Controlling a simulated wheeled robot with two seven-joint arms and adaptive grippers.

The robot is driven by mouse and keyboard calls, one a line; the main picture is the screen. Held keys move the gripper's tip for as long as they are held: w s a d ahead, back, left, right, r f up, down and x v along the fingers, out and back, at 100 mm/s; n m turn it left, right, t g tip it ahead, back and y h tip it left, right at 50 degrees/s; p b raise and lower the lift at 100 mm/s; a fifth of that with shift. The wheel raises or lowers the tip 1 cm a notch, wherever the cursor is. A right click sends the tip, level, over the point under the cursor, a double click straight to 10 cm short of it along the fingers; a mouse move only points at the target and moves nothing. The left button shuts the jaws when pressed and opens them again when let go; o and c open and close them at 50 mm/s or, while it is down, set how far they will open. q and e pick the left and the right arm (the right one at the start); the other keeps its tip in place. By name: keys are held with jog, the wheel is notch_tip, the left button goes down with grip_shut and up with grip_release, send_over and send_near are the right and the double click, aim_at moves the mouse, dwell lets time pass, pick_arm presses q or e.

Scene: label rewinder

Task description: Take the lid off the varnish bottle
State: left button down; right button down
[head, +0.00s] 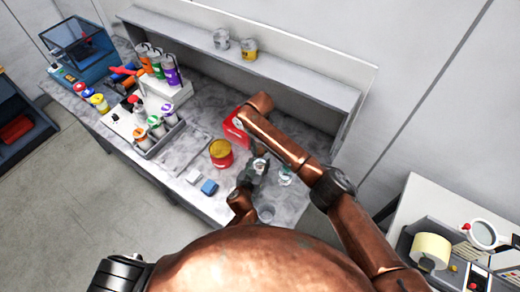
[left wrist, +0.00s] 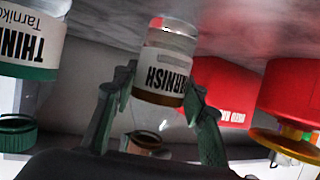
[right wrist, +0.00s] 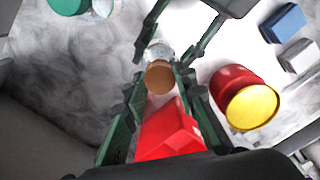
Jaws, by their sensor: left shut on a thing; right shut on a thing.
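The brown lid (right wrist: 159,77) lies in line with the bottle's top. My right gripper (right wrist: 162,80) comes from above and is shut on the lid. I cannot tell whether the lid still touches the neck. In the head view both grippers (head: 258,170) crowd together and largely hide the bottle.
A thinner bottle (head: 285,175) with a green lid stands close to the right. A red and yellow can (head: 221,155) and a red box (head: 236,127) stand nearby. A shelf (head: 290,82) runs behind.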

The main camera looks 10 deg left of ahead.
jog(key=n, duration=0.4)
jog(key=shift+w+r, duration=0.1)
pick_arm(q)
jog(key=shift+d, duration=0.1)
pick_arm(e)
jog(key=n, duration=2.4)
jog(key=shift+n, duration=0.4)
jog(key=shift+r, duration=0.2)
jog(key=shift+r, duration=0.9)
